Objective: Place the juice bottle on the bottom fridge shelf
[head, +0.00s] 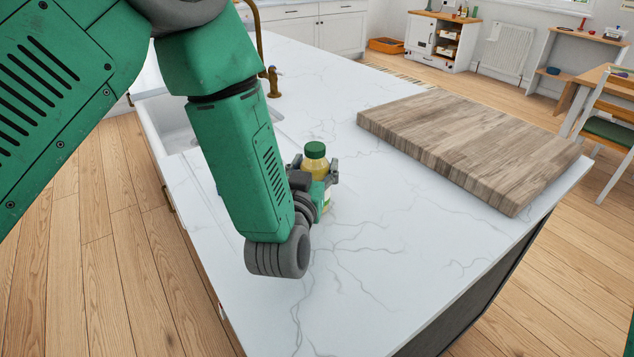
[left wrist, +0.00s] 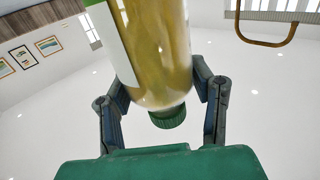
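The juice bottle (head: 316,166), yellowish with a green cap, stands upright on the white marble counter near the middle of the head view. My left gripper (head: 318,178) is around it, with a finger at each side. The gripper and arm hide part of the bottle's lower body. The right gripper is not in view. No fridge shelf shows.
The marble counter (head: 370,240) is clear around the bottle. A thick wooden board (head: 470,140) lies to the right on it. A sink (head: 172,128) and brass tap (head: 273,82) are behind my left arm. Wooden floor (head: 80,280) is open to the left.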

